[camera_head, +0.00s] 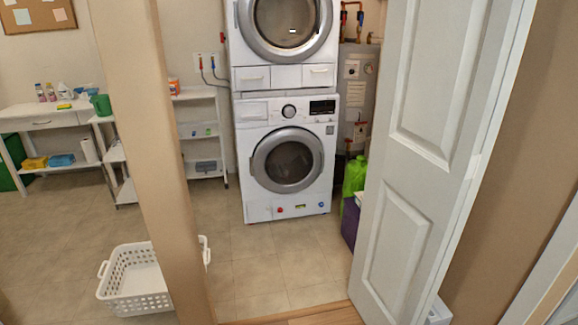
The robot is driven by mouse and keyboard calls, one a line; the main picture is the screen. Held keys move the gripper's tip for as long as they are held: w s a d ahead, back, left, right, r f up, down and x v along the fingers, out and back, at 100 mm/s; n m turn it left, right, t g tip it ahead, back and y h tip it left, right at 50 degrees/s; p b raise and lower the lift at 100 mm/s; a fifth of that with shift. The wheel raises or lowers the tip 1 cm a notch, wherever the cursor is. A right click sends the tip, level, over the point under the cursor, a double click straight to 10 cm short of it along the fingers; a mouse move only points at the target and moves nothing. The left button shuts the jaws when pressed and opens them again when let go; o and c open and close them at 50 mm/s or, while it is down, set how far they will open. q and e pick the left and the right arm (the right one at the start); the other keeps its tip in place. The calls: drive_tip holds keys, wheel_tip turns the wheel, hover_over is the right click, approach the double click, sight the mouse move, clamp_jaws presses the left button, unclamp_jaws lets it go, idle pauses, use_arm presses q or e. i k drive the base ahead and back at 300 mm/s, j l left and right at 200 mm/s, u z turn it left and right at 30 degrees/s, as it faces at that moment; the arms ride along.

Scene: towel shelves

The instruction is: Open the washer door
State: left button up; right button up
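The washer (288,110) stands in the laundry room beyond a doorway, in the upper middle of the head view. It is white, with a control panel and knob on top and a round grey-rimmed door (287,160) on its front. The washer door looks shut. A second machine with a round door (288,25), cut off by the frame's top, is stacked above it. Neither of my grippers is in view.
A white panelled door (425,150) stands open at the right of the doorway; a beige wall post (165,150) bounds its left. A white laundry basket (135,283) is on the floor at left.

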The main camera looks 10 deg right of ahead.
sight(258, 169)
drive_tip(key=i+l, duration=0.15)
drive_tip(key=i, duration=0.4)
drive_tip(key=i+l, duration=0.1)
drive_tip(key=i, duration=0.45)
